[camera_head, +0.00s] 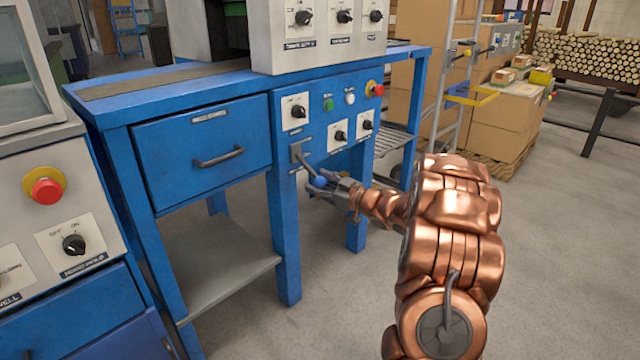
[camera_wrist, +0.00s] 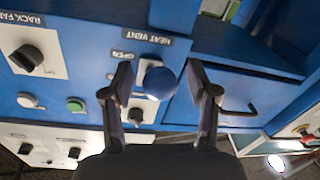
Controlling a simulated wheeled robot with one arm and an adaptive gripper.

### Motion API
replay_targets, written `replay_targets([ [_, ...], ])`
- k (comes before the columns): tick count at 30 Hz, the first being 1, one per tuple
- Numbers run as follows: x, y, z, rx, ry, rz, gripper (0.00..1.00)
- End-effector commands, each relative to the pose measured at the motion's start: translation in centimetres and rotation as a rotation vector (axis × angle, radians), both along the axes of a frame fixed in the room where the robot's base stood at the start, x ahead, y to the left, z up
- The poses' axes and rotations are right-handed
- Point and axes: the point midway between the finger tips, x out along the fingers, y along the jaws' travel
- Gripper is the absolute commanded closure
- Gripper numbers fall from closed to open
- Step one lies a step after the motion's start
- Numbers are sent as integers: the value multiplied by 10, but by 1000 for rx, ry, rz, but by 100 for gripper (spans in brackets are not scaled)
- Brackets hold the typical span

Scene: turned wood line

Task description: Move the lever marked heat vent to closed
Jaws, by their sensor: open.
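The heat vent lever has a blue ball knob (camera_wrist: 159,82) and a grey arm on a plate (camera_head: 296,152) at the front of the blue bench panel. In the head view the lever arm slants down and right from the plate to the knob. The wrist view, turned over, shows the label HEAT VENT (camera_wrist: 147,36) and the word OPEN (camera_wrist: 123,55) close to the knob. My gripper (camera_head: 323,187) is open, with one finger on each side of the knob. The knob hides part of the lever and any closed mark.
Above the lever are a rotary knob (camera_head: 298,111), a green button (camera_head: 328,104), a white button (camera_head: 349,97) and a red stop button (camera_head: 377,90). A drawer (camera_head: 203,154) with a protruding handle lies left of the panel.

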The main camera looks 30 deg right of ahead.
Motion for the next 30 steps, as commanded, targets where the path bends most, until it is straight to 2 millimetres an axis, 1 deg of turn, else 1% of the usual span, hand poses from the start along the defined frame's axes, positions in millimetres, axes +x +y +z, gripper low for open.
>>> replay_targets([
  [1, 0, 0, 0, 0, 0, 0, 42],
  [2, 0, 0, 0, 0, 0, 0, 45],
  [15, 0, 0, 0, -1, 0, 0, 91],
  [18, 0, 0, 0, -1, 0, 1, 100],
  [30, 0, 0, 1, -1, 1, 1, 100],
])
